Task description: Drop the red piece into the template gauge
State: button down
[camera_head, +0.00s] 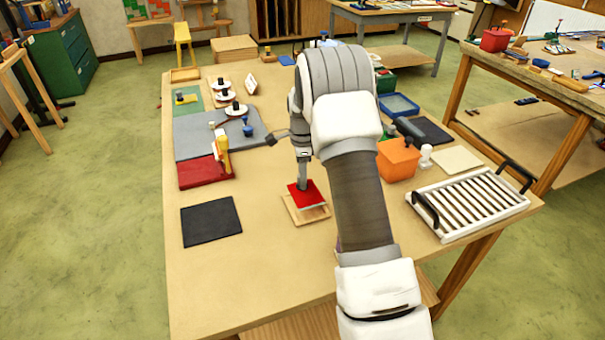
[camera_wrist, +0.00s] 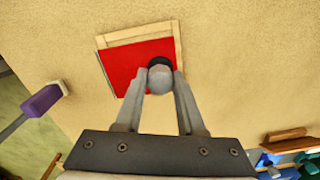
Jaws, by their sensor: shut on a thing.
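The red piece (camera_head: 313,198) is a flat square plate. My gripper (camera_head: 303,184) is shut on the knob (camera_wrist: 160,76) standing on it. The template gauge (camera_head: 309,220), a pale wooden square frame, lies on the table under the red piece. In the head view the red piece is offset toward the back of the gauge, whose front strip shows. In the wrist view the red piece (camera_wrist: 127,68) overlaps the gauge's left rim, and the gauge's top and right rims (camera_wrist: 138,33) show. I cannot tell whether the two touch. My arm hides the table to the right.
A black mat (camera_head: 211,221) lies left of the gauge, with a red pad (camera_head: 200,173) behind it. A slatted white tray (camera_head: 470,205), an orange container (camera_head: 398,160) and a white stamp-like object (camera_head: 426,156) stand on the right. The table's front left is clear.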

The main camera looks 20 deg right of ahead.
jog(key=shift+f+b, duration=0.5)
jog(key=shift+f, duration=0.7)
jog(key=shift+f+b, duration=0.7)
jog(key=shift+f, duration=0.25)
dwell(0.7)
jog(key=shift+c, duration=2.2)
grip_release()
jog(key=shift+r, duration=0.1)
notch_tip(320, 180, up, 17)
jog(key=shift+r, duration=0.15)
